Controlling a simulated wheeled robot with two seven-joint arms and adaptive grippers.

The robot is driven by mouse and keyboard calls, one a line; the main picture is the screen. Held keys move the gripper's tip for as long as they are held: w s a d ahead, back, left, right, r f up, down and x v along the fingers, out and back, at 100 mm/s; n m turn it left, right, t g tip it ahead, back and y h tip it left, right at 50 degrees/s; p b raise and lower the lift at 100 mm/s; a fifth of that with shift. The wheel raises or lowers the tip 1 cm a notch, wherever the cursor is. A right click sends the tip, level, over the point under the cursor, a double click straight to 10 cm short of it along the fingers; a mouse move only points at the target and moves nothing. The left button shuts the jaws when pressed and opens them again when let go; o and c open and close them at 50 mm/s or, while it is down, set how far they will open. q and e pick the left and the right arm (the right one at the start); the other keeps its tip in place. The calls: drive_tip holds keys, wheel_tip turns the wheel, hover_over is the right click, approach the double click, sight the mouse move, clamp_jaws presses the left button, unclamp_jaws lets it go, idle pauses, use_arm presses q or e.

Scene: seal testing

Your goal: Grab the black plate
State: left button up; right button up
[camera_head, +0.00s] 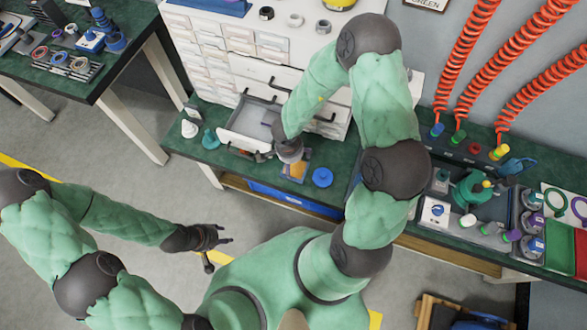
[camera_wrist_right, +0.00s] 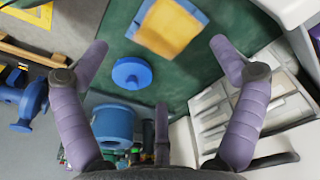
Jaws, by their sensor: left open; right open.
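I cannot make out a black plate clearly in either view. The open drawer (camera_head: 240,133) of the white cabinet holds a grey and dark flat item that I cannot identify. A yellow-orange plate (camera_head: 298,177) lies on the green bench top below my right gripper (camera_head: 290,157). That plate shows in the right wrist view (camera_wrist_right: 168,28), ahead of the open fingers of my right gripper (camera_wrist_right: 160,52), with nothing between them. My left gripper (camera_head: 220,238) is open and empty over the floor, away from the bench.
A blue round lid (camera_head: 322,177) lies right of the yellow-orange plate. A teal piece (camera_head: 210,139) and a white piece (camera_head: 189,129) stand left of the drawer. The drawer's raised walls are close to my right gripper. Testing fittings (camera_head: 470,190) fill the bench's right side.

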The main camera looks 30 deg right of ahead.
drive_tip(key=b, duration=0.2)
hover_over(295, 168)
drive_tip(key=s+a, duration=0.1)
wheel_tip(295, 168, down, 4)
drive_tip(key=shift+a+f, duration=0.1)
drive_tip(key=shift+a, duration=0.05)
drive_tip(key=f+b, duration=0.2)
drive_tip(key=f, duration=0.1)
drive_tip(key=w+d+f+b, duration=0.1)
drive_tip(key=f+b, duration=0.1)
drive_tip(key=shift+r, duration=0.1)
drive_tip(key=c, duration=1.7)
